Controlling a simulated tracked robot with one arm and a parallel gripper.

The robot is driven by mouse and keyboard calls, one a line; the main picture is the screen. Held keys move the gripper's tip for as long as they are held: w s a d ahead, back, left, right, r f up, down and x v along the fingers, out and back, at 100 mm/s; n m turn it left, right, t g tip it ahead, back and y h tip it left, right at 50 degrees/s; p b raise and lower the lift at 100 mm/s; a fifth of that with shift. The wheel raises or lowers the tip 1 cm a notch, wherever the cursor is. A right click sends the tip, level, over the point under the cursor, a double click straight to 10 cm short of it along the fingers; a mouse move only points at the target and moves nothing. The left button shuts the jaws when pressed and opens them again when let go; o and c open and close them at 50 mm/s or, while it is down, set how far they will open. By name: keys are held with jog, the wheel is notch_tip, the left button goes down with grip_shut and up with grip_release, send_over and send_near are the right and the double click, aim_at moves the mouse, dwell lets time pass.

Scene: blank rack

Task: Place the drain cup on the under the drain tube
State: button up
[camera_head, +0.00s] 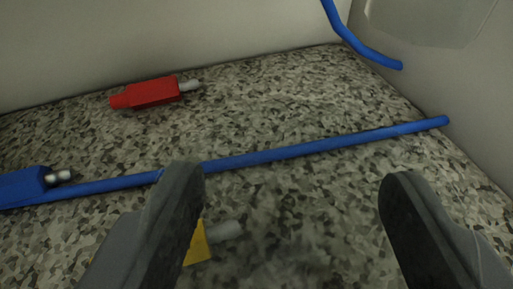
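My gripper (293,178) is open, its two dark fingers wide apart at the lower left and lower right, above the speckled floor. A short blue tube (362,46), likely the drain tube, hangs from the top edge at the upper right. Its free end points right, near the right wall and beyond my gripper. I cannot make out a drain cup for certain. The floor between my fingers looks slightly blurred and darker, and I cannot tell whether something clear stands there.
A long blue hose (300,151) crosses the floor beyond my fingers. A red connector (150,93) lies at the back left, a blue connector (22,186) at the left edge. A yellow connector (198,246) is partly hidden behind my left finger. Pale walls close the back and right.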

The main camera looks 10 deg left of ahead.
jog(key=shift+d+f, duration=0.45)
jog(key=shift+d, duration=0.1)
jog(key=shift+s+a+r, duration=0.15)
jog(key=shift+s+r, duration=0.05)
jog(key=shift+r, duration=0.05)
jog(key=shift+w+a, duration=0.1)
jog(key=shift+a, duration=0.15)
jog(key=o, duration=1.1)
jog(key=shift+f, duration=0.1)
jog(key=shift+c, duration=0.2)
jog(key=p+v, duration=0.2)
jog(key=v, duration=1)
